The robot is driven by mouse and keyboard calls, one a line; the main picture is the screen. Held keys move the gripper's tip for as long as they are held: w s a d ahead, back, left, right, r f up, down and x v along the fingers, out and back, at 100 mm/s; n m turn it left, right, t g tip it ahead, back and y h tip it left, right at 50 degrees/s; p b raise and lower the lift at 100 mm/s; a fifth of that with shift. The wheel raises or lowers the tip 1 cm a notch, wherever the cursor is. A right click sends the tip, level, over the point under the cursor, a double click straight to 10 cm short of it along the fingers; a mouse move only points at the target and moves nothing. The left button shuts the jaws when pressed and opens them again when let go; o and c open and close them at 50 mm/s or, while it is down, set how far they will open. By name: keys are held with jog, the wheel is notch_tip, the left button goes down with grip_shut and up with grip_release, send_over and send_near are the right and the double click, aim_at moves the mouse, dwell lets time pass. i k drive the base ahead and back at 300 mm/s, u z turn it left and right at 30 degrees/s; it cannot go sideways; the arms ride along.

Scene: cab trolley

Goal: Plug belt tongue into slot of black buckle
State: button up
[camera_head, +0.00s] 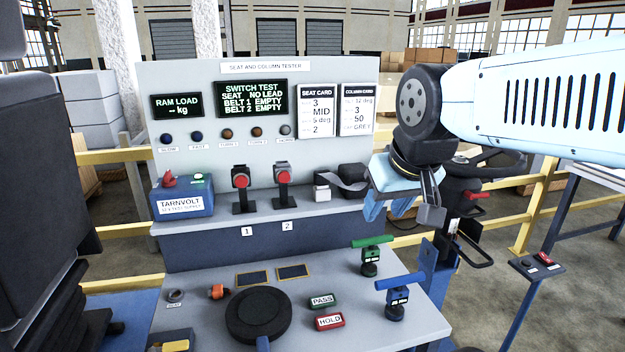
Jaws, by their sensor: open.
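Two black buckles with red buttons stand upright on the shelf of the tester, buckle 1 (241,196) on the left and buckle 2 (284,190) to its right. Their slots are too small to make out. A grey belt strap (346,182) runs left from a black box at the shelf's right end to a small pale block (321,190). The belt tongue cannot be made out clearly at the strap's left end. My gripper (403,212) is open, points down and appears empty. It is in front and to the right of the black box, apart from the buckles.
The screen (251,98) reads belt 1 empty and belt 2 empty. A blue Tarnvolt box (183,201) stands left on the shelf. Green-handled (371,258) and blue-handled (397,295) tools stand upright on the lower bench. A black seat (40,190) fills the left edge.

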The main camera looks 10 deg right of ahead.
aim_at(318, 180)
jog(key=z, duration=1.45)
jog(key=k, duration=0.95)
jog(key=u, duration=1.1)
jog(key=i, duration=1.05)
jog(key=z, duration=0.05)
